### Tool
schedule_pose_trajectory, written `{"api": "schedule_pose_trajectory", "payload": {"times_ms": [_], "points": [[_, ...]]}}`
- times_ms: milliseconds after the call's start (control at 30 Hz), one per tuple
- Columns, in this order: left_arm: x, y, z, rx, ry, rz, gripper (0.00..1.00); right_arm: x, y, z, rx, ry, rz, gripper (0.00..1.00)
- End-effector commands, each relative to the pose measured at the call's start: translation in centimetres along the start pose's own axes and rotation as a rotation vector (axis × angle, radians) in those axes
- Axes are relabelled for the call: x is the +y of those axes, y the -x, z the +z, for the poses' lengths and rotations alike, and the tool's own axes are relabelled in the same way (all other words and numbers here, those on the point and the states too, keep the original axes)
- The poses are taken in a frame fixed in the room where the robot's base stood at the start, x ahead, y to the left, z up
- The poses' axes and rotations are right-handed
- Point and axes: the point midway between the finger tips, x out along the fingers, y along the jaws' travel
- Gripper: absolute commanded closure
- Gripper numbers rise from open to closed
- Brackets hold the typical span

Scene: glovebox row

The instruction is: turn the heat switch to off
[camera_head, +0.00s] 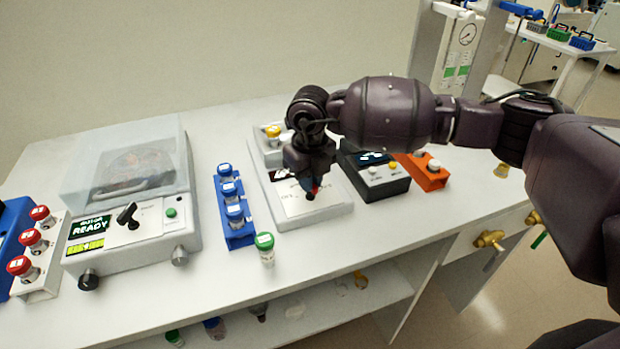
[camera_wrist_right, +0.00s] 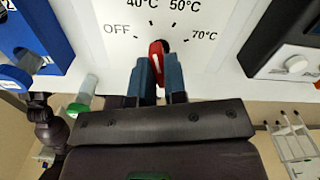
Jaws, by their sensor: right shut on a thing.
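The heat switch is a red knob (camera_wrist_right: 157,52) on a white panel (camera_wrist_right: 225,15) printed with OFF, 40°C, 50°C and 70°C. In the right wrist view, my right gripper (camera_wrist_right: 160,80) is shut on the knob, with a blue-grey finger on each side. The fingers hide part of the knob, so I cannot tell exactly which mark it points to. In the head view, my right gripper (camera_head: 311,192) reaches down onto the front part of the flat white heater unit (camera_head: 334,211); a bit of red shows between the fingers.
A blue rack (camera_head: 240,241) of blue-capped vials and a green-capped vial (camera_head: 267,256) stand left of the heater. A dark box (camera_head: 389,190) with a display and an orange block (camera_head: 430,180) stand to its right. A lidded machine (camera_head: 150,243) reads READY.

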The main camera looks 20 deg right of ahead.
Motion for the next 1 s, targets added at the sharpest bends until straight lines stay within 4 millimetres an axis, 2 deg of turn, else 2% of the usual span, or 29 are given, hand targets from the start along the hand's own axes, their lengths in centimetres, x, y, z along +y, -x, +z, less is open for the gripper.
{"api": "schedule_pose_trajectory", "payload": {"times_ms": [300, 800, 833, 1000], "points": [[0.02, -0.10, -0.01, 0.000, 0.000, 0.001, 0.57, 0.02, 0.10, 0.03, -0.001, 0.114, 0.000, 1.00], [0.04, -0.21, -0.30, 0.006, -0.001, 0.001, 0.57, 0.01, 0.14, 0.05, -0.002, 0.132, -0.001, 1.00], [0.04, -0.20, -0.30, 0.006, -0.001, 0.001, 0.57, 0.01, 0.15, 0.05, -0.002, 0.132, -0.001, 0.84], [0.04, -0.19, -0.28, 0.005, -0.001, 0.001, 0.57, 0.01, 0.11, 0.04, -0.002, 0.131, -0.001, 0.62]]}}
